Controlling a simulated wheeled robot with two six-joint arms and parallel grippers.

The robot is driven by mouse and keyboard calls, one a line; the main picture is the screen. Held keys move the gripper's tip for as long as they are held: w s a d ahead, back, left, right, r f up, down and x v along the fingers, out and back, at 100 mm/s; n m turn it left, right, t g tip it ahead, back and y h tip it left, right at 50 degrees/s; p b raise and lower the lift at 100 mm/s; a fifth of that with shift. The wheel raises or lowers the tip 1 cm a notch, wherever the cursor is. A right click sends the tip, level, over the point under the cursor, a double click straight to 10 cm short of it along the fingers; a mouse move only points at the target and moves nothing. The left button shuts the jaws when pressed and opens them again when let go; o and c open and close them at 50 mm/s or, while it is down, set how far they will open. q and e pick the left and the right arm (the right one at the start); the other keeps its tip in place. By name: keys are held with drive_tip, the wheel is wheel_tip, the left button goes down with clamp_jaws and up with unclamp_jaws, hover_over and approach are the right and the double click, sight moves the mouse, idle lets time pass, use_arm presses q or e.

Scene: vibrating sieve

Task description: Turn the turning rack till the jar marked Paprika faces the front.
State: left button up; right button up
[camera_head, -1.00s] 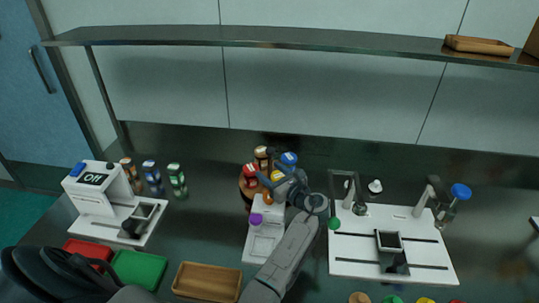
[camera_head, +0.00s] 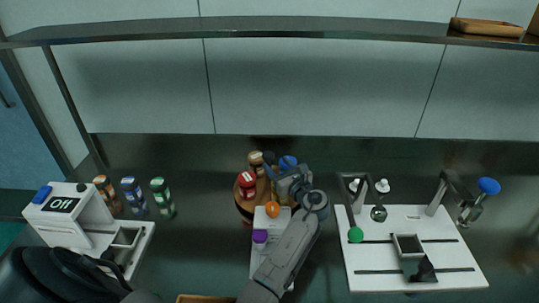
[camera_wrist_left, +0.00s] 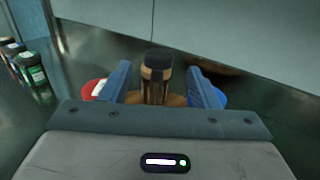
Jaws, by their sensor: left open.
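The turning rack (camera_head: 242,208) is a round brown wooden stand at the back middle of the counter. It carries several jars, among them a red-lidded jar (camera_head: 247,180), a brown-lidded jar (camera_head: 256,159) and a blue-lidded jar (camera_head: 288,162). No label is legible, so I cannot tell which is Paprika. My left gripper (camera_head: 275,172) is over the rack and hides part of it. In the left wrist view its open fingers (camera_wrist_left: 158,85) stand either side of a black-topped jar with a tan band (camera_wrist_left: 155,75). The red and blue jars lie outside the fingers.
Directly before the rack is a white device with a purple knob (camera_head: 260,237). Three jars (camera_head: 133,196) stand left, beside a white machine reading "Off" (camera_head: 62,206). A white board with fixtures (camera_head: 375,270) lies right. A shelf (camera_head: 330,32) crosses above.

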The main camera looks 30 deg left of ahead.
sight(268, 154)
use_arm(q)
drive_tip(key=x, duration=0.4)
drive_tip(key=shift+p, duration=0.3)
drive_tip(key=shift+x, duration=0.85)
drive_tip(key=shift+a+f, duration=0.1)
drive_tip(key=shift+a, duration=0.15)
use_arm(e)
drive_tip(key=shift+s+a+r, duration=0.2)
drive_tip(key=shift+a+r, duration=0.1)
drive_tip(key=shift+a, duration=0.2)
drive_tip(key=shift+s+a+r, duration=0.15)
drive_tip(key=shift+a+r, duration=0.1)
drive_tip(key=shift+a, duration=0.25)
drive_tip(key=shift+d, duration=0.1)
